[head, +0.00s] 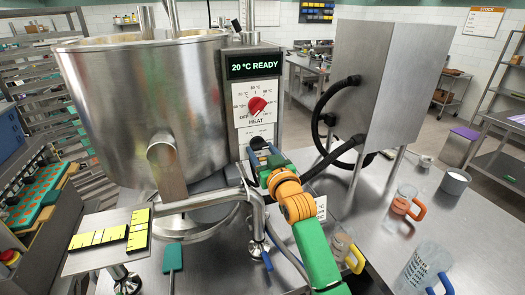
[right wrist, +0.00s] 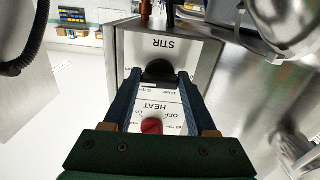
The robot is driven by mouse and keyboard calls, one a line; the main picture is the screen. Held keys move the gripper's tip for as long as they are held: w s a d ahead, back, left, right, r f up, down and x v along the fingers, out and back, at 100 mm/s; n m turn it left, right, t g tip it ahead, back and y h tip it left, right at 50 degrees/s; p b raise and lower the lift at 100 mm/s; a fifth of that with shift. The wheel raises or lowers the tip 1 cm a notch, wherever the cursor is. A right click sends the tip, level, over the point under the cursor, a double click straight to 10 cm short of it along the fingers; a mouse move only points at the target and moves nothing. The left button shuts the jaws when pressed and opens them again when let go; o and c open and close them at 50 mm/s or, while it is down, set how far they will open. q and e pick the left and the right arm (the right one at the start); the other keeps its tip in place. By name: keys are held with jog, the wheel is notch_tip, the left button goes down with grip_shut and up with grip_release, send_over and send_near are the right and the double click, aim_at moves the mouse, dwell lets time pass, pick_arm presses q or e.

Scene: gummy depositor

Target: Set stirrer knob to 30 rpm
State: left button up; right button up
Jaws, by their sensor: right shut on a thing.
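The black stirrer knob (right wrist: 160,70) sits on the white STIR label (right wrist: 165,45) of the control column. My right gripper (right wrist: 160,76) is shut on this knob, with one finger on each side of it. The display (head: 254,66) on the column reads "20 °C READY". My left gripper is not in view.
The red heat knob (head: 257,105) is just above my right gripper and also shows in the right wrist view (right wrist: 152,127). A large steel kettle (head: 140,95) stands left of the column. A steel cabinet (head: 377,80) with black hoses is on the right. Jugs (head: 405,198) stand front right.

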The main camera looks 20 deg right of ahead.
jog(key=shift+r+m, duration=0.25)
jog(key=shift+m, duration=0.05)
dwell(0.4)
jog(key=o, duration=1.1)
jog(key=shift+o, duration=1.3)
jog(key=shift+f, duration=0.15)
jog(key=shift+w+f, duration=0.1)
jog(key=shift+w, duration=0.05)
jog(key=s+b, duration=0.2)
jog(key=s, duration=0.5)
jog(key=shift+d+f, duration=0.1)
